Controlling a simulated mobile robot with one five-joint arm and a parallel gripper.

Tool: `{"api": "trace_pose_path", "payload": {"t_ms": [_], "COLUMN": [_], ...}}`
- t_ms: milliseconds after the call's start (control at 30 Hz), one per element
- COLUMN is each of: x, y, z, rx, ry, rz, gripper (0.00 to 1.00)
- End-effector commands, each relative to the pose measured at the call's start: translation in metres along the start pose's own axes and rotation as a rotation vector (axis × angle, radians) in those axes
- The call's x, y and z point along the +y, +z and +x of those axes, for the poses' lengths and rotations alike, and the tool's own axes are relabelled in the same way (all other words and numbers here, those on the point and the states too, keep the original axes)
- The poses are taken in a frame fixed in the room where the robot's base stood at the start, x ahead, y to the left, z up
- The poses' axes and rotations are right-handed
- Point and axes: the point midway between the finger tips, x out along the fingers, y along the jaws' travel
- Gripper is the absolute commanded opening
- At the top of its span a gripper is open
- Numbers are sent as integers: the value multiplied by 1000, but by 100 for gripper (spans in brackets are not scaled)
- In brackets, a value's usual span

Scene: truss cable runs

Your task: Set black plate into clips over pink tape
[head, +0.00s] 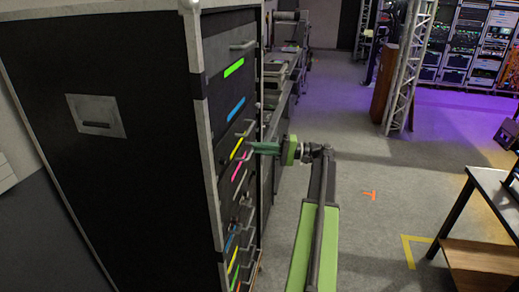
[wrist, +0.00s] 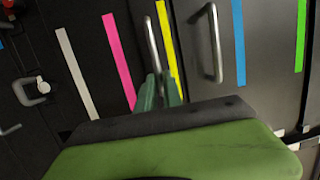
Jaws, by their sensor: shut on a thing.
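My gripper (head: 252,147) reaches left to the front of a tall black case. In the wrist view its green fingers (wrist: 158,90) are shut on a slim silver handle (wrist: 151,45). The handle stands between the pink tape (wrist: 118,60) and the yellow tape (wrist: 166,45). The pink tape also shows in the head view (head: 237,171), just below the yellow one. A dark panel surface lies behind the handle; I cannot tell where the black plate's edges are or whether it is separate from the case front. No clips can be made out.
The case (head: 120,130) has several taped fronts, among them blue (wrist: 238,40), green (wrist: 300,35) and white (wrist: 77,70). Another handle (wrist: 212,42) stands close right of the yellow tape. A table (head: 490,190) is at the right; the floor (head: 380,200) between is open.

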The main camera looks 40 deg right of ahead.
Motion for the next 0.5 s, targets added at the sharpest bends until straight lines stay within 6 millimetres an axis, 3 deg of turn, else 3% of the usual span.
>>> {"api": "trace_pose_path", "payload": {"t_ms": [500], "x": [8], "y": [0], "z": [-1], "rx": [0], "ry": [-1], "rz": [0], "gripper": [0]}}
